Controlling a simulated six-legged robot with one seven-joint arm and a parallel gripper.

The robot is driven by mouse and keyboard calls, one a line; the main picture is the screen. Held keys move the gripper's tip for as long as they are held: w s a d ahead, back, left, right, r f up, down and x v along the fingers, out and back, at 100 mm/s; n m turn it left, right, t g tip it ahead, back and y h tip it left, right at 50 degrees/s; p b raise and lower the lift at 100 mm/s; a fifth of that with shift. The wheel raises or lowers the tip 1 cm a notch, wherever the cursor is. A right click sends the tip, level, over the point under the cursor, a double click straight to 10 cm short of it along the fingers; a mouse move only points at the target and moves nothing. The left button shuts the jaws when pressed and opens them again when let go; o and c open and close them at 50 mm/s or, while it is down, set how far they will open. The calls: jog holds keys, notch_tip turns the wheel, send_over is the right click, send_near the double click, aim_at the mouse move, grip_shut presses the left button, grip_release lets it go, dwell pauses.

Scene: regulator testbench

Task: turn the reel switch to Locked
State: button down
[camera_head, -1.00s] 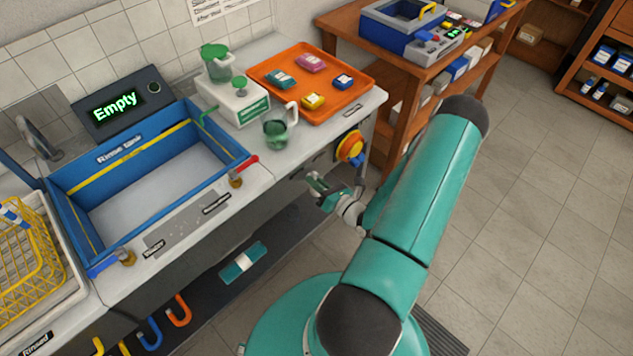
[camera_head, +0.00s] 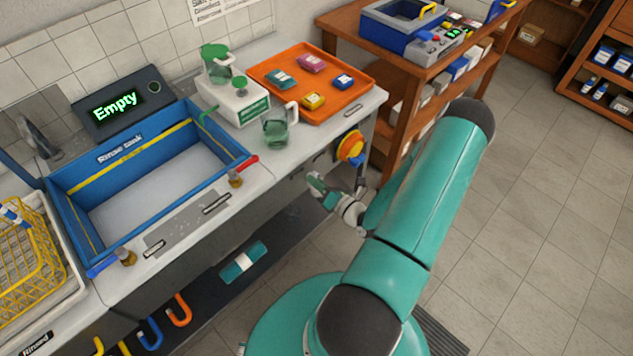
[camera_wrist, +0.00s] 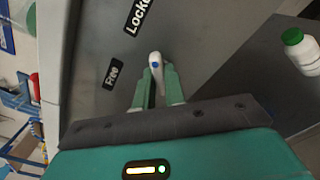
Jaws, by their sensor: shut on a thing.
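My gripper (camera_wrist: 156,85) is shut on the reel switch (camera_wrist: 155,62) in the wrist view, a pale lever with a small blue dot. The lever sits between the two green fingertips. The label "Free" (camera_wrist: 111,75) is to its left, and the partly cut-off label "Locked" (camera_wrist: 137,14) is above and left of it. In the head view my gripper (camera_head: 318,190) is at the counter's front panel, below and left of the yellow and orange reel (camera_head: 350,147). The switch is too small or hidden to make out there.
The counter (camera_head: 262,177) carries a blue rinse tank (camera_head: 243,165), a green jug (camera_head: 276,132) and an orange tray (camera_head: 352,97). A white bottle with a green cap (camera_wrist: 303,50) is at the right in the wrist view. Tiled floor (camera_head: 540,215) is open at the right.

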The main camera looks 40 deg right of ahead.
jog(key=c, duration=1.5)
grip_release()
jog(key=shift+o, duration=0.2)
jog(key=shift+s, duration=0.1)
jog(key=s, duration=1.3)
jog(key=shift+s+d, duration=0.2)
jog(key=shift+s, duration=0.2)
jog(key=w+a+r+n+g+y, duration=0.45)
jog(key=a+r+n+g, duration=0.35)
jog(key=n, duration=0.4)
jog(key=w+a+r+n+g+y, duration=0.3)
jog(key=a+r+n+g+y, duration=0.4)
jog(key=r+n, duration=0.4)
jog(key=s+a+r+n+t+h, duration=0.1)
jog(key=s+a+r+n+h, duration=0.1)
jog(key=a+r+n+h, duration=0.4)
jog(key=s+a+r+n+t+h, duration=0.1)
jog(key=a+r+n+h, duration=0.5)
jog(key=r+n, duration=0.7)
jog(key=s+n, duration=0.1)
jog(key=n, duration=0.1)
jog(key=shift+s+a+r+n+t, duration=0.2)
jog(key=shift+r+n+t, duration=0.1)
jog(key=shift+n, duration=0.1)
